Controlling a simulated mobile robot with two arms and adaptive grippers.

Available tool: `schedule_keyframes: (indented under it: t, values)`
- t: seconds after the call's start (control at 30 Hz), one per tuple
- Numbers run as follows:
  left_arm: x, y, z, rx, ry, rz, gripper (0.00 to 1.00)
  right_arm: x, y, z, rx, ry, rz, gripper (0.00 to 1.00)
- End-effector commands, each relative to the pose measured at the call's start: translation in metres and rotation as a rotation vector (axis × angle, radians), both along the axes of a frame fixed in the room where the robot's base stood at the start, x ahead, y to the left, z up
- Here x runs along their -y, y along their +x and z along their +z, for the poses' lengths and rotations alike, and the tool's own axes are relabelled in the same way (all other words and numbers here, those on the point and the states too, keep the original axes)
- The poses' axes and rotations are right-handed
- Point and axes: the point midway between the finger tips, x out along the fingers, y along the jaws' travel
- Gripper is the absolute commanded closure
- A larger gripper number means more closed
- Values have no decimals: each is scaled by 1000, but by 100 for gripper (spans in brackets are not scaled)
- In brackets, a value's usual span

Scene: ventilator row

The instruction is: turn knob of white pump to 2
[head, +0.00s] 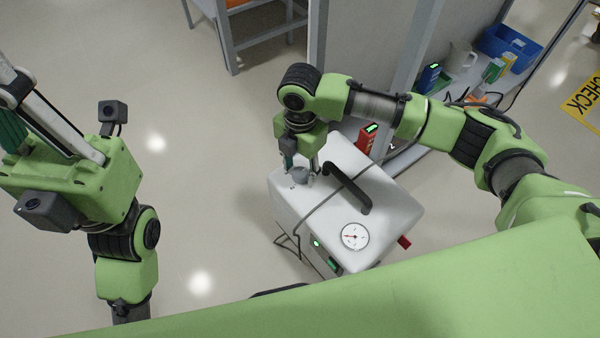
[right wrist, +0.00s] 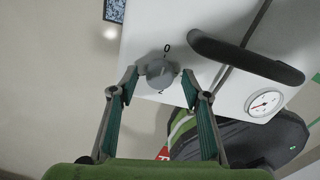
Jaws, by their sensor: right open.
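The white pump (head: 395,207) stands below my right arm in the head view, with a black handle (head: 350,187) and a round gauge (head: 355,236) on top. Its grey knob (head: 301,176) is near the far left corner of the top; it also shows in the right wrist view (right wrist: 159,74). A mark 0 is printed above the knob there, and what looks like a 2 below it. My right gripper (head: 301,170) is open, pointing down, with its fingertips (right wrist: 160,77) on either side of the knob. I cannot tell whether they touch it. My left gripper is partly cut off at the left edge.
The handle (right wrist: 245,57) is close right of the knob in the wrist view. A cable crosses the pump top. A red device (head: 367,137) is behind the pump. A shelf with a blue bin (head: 510,46) is at upper right. The floor left of the pump is clear.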

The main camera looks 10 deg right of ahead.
Motion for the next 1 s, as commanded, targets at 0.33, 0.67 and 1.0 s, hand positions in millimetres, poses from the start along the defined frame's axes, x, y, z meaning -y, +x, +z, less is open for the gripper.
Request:
schedule_keyframes:
  t: [0.33,0.67,1.0]
  values:
    - [0,-1,2,11,1,0,100,0,0,-6,0,0,1,56]
    - [1,-1,2,12,2,0,100,0,0,-6,0,0,0,95]
    - [-1,2,-2,-46,-4,-2,100,0,-1,-2,-3,-1,-54,95]
